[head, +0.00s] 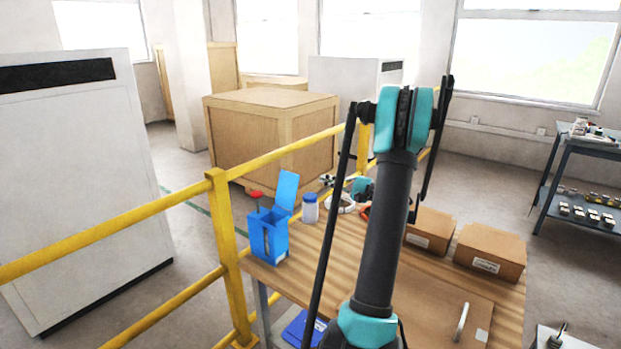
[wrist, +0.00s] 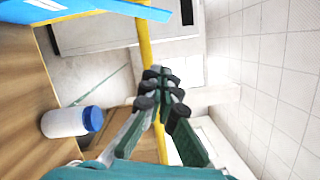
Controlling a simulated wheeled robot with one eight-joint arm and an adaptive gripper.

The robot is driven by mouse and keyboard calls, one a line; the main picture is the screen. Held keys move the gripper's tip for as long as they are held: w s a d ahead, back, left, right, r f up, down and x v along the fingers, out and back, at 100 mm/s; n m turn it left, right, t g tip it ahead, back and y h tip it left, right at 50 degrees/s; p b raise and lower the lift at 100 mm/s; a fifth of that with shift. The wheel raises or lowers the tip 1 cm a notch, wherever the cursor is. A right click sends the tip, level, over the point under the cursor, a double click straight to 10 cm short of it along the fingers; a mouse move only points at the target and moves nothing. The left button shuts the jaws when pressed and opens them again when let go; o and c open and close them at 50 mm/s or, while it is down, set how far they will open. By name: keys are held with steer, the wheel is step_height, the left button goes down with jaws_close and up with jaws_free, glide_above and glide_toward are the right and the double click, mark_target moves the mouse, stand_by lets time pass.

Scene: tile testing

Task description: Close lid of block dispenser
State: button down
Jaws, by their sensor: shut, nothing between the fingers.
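The blue block dispenser (head: 268,238) stands at the table's left end in the head view. Its lid (head: 287,189) is open, standing up and leaning slightly at the right side of the box. My gripper (head: 327,180) is to the right of the lid, at about its height, apart from it and partly hidden behind my arm. In the wrist view my gripper's fingers (wrist: 162,76) are together with nothing between them. Part of the blue dispenser (wrist: 80,10) shows at the wrist view's top left, clear of the fingers; which part is hard to tell.
A white bottle with a blue cap (head: 310,209) stands just right of the dispenser and also shows in the wrist view (wrist: 65,122). A red-capped item (head: 256,194) is behind the dispenser. Cardboard boxes (head: 490,250) sit on the table's right. A yellow railing (head: 218,205) runs along the left.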

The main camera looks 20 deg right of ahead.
mark_target(287, 190)
steer(key=w+a+r, duration=0.2)
steer(key=w+a, duration=0.1)
steer(key=a, duration=0.7)
steer(key=shift+w, duration=0.3)
steer(key=shift+r, duration=0.1)
